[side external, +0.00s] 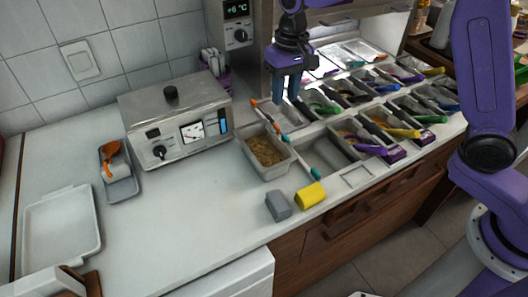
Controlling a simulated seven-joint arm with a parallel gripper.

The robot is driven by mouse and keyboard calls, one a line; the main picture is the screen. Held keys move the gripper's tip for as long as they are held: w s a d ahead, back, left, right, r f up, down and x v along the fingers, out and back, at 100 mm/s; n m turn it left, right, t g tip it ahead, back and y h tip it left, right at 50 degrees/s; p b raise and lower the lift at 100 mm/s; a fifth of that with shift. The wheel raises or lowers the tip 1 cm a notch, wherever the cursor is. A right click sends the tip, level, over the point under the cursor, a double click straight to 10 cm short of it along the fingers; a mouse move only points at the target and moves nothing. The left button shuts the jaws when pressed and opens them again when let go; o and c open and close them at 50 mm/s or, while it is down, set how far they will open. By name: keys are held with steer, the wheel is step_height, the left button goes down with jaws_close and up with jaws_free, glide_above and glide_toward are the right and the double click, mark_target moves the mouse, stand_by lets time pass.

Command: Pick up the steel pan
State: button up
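A rectangular steel pan (283,167) filled with a brown crumbly topping sits at the left end of the row of topping pans. Another steel pan (316,152) right beside it looks empty. I cannot tell which one the task means. My gripper (287,97) hangs above the back of the row, behind and a little right of the filled pan. Its blue fingers point down, apart, with nothing seen between them. It appears clear of both pans.
Several pans with coloured-handled utensils (402,132) fill the row to the right. A steel appliance (178,125) stands left of the filled pan. A grey block (278,205) and a yellow block (311,195) lie in front. The counter's front-left middle is clear.

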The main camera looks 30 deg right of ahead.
glide_above(277, 149)
steer(key=f, duration=1.2)
steer(key=shift+d+f, duration=0.1)
steer(key=shift+d, duration=0.1)
steer(key=shift+w+f, duration=0.2)
steer(key=shift+f, duration=2.55)
jaws_close()
steer(key=shift+a+r, duration=0.1)
